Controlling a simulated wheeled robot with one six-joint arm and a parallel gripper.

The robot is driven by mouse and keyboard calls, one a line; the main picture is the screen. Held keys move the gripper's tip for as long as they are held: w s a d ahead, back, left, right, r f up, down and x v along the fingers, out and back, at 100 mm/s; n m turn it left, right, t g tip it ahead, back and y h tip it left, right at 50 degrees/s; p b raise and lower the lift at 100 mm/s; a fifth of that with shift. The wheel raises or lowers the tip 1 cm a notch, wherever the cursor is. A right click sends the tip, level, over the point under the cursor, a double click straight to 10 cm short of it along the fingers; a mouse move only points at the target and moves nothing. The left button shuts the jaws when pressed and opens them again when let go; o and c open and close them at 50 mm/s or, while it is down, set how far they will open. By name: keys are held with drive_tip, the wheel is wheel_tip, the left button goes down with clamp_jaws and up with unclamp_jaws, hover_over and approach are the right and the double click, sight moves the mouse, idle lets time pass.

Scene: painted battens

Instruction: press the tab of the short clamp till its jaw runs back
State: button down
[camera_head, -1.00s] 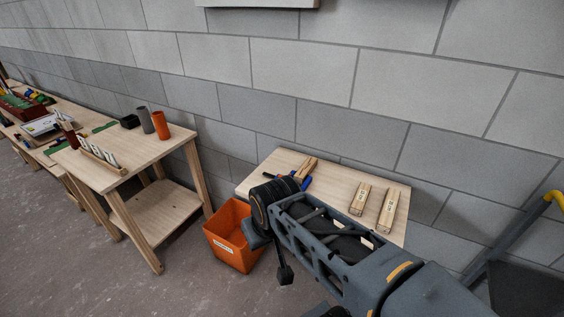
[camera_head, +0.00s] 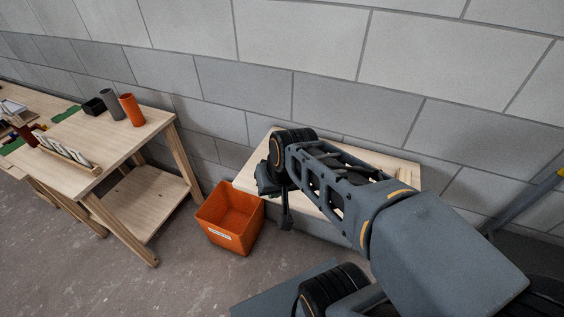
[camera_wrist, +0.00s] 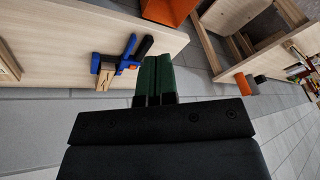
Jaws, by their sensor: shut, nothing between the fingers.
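A blue and black clamp (camera_wrist: 129,48) lies on the light wooden table (camera_wrist: 60,38) at its edge in the wrist view. It sits at the end of a wooden batten (camera_wrist: 104,79); I cannot tell its length class, nor pick out its tab. My gripper (camera_wrist: 158,62) has green fingers, closed together and empty. In the picture it is just right of the clamp, apart from it. In the head view the clamp is hidden behind my arm, and only parts of the tabletop (camera_head: 262,152) show.
An orange bin (camera_head: 231,218) stands on the floor left of the clamp's table. Further left is a wooden bench (camera_head: 120,140) with an orange cylinder (camera_head: 131,110), a grey cylinder and a rack (camera_head: 68,155). A block wall runs close behind the table.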

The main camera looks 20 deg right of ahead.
drive_tip(key=w+d+r+m+t+y+p, duration=0.1)
drive_tip(key=w+m+y+p, duration=0.25)
drive_tip(key=w+m, duration=0.6)
drive_tip(key=w+d+f+m+t+p, duration=0.3)
drive_tip(key=w+d+m, duration=0.7)
drive_tip(key=m, duration=0.1)
drive_tip(key=shift+d+f+t+h, duration=0.15)
drive_tip(key=shift+f+t+h, duration=0.15)
drive_tip(key=shift+t+h, duration=0.15)
drive_tip(key=shift+w+f, duration=0.1)
wheel_tip(320, 180, down, 7)
drive_tip(key=b, duration=0.5)
drive_tip(key=shift+f+b, duration=0.2)
drive_tip(key=shift+b, duration=0.15)
drive_tip(key=shift+f+b, duration=0.6)
drive_tip(key=shift+b, duration=0.15)
drive_tip(key=shift+f, duration=0.15)
drive_tip(key=shift+f+b, duration=0.3)
drive_tip(key=shift+b, duration=0.25)
